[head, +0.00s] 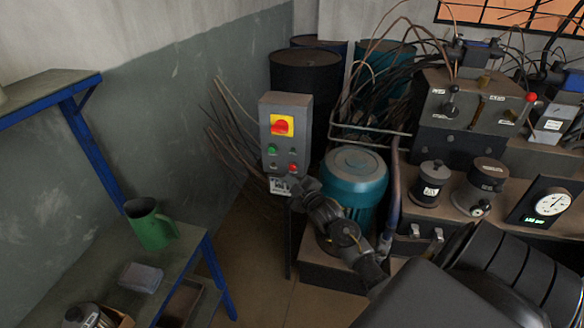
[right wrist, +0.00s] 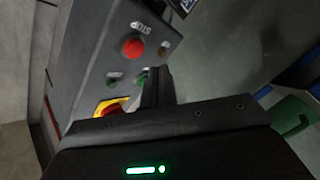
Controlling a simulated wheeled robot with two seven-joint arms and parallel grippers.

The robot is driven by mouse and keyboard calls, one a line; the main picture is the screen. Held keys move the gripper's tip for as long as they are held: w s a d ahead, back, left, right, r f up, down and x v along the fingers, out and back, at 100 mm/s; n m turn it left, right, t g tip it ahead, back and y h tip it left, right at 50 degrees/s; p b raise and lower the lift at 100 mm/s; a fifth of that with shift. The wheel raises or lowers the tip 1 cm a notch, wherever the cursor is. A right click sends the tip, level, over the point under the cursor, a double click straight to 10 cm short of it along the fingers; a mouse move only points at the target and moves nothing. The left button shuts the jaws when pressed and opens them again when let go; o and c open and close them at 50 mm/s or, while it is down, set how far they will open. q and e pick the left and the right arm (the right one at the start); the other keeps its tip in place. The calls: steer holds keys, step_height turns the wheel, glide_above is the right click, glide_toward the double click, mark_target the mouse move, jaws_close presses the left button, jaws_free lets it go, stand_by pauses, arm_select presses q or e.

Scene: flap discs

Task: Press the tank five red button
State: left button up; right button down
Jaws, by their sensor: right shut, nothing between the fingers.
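A grey control box (head: 285,110) stands by the wall, with a yellow-and-red rotary switch (head: 282,125), a green button (head: 272,149) and a red button (head: 293,168). In the right wrist view the box is upside down, and its red button (right wrist: 133,46) has a label reading STOP. No tank number is readable. My right gripper (head: 297,192) is shut and empty, close to the lower front of the box. In the right wrist view its dark fingers (right wrist: 156,86) overlap the box's edge near the green button; contact cannot be told. My left gripper is not in view.
A teal motor-like drum (head: 354,180) stands right of the box, with bundled cables behind. A bench with a gauge (head: 552,204) and a red-knobbed lever unit (head: 475,105) is at right. A green jug (head: 150,224) stands on the left table.

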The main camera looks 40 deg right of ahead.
steer(key=shift+s+a+p, duration=0.25)
steer(key=shift+s+a, duration=0.2)
steer(key=shift+a, duration=0.2)
steer(key=shift+s+a+p, duration=0.25)
steer(key=shift+s+a, duration=0.2)
steer(key=shift+a, duration=0.15)
